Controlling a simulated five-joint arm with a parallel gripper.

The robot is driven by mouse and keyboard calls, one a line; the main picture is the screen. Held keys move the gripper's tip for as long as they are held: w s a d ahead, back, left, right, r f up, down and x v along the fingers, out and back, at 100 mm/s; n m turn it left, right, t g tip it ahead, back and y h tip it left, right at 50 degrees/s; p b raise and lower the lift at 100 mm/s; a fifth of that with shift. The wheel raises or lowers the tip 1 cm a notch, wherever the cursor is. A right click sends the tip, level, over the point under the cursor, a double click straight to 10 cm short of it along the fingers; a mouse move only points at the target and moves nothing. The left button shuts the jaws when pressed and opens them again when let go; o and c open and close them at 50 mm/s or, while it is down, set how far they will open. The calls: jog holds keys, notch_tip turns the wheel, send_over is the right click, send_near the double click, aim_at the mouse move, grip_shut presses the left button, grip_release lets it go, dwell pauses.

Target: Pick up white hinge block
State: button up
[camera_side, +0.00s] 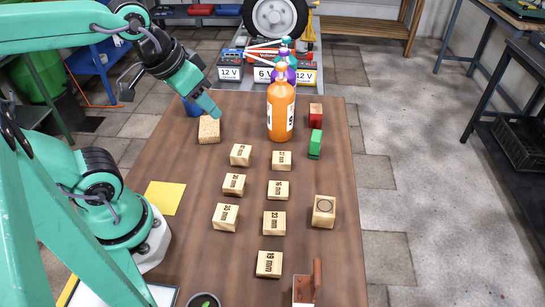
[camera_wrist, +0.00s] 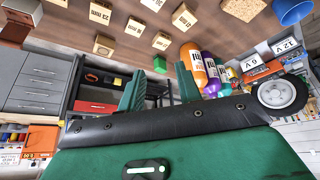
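No block that is plainly a white hinge block stands out. The closest match is a pale block with an upright reddish-brown plate (camera_side: 304,291), at the near edge of the table in the side view, partly cut off by the frame. My gripper (camera_side: 214,112) is at the far left of the table in the side view, raised just above a speckled tan block (camera_side: 209,130) and far from the pale block. In the wrist view, its two green fingers (camera_wrist: 160,86) are apart with nothing between them. I cannot make out the pale block surely in the wrist view.
Several wooden blocks with mm labels (camera_side: 278,190) fill the middle of the brown table (camera_side: 320,245). An orange bottle (camera_side: 281,108), a green block (camera_side: 315,144) and a red block (camera_side: 316,115) stand at the back. A yellow square (camera_side: 165,197) lies at left.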

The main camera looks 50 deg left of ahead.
jog(key=w+d+n+g+h, duration=0.15)
jog(key=w+d, duration=0.25)
jog(key=d, duration=0.4)
jog(key=n+g+y, duration=0.2)
jog(key=n+g, duration=0.2)
jog(key=n, duration=0.4)
send_near(317, 273)
jog(key=shift+m, duration=0.25)
notch_tip(317, 273, down, 6)
jog(key=shift+s+a+f, duration=0.1)
jog(key=shift+s+f, duration=0.05)
jog(key=shift+f, duration=1.4)
jog(key=shift+w+a+f, duration=0.1)
jog(key=shift+f, duration=1.15)
jog(key=shift+w+f, duration=0.1)
jog(key=shift+f, duration=1.2)
grip_shut()
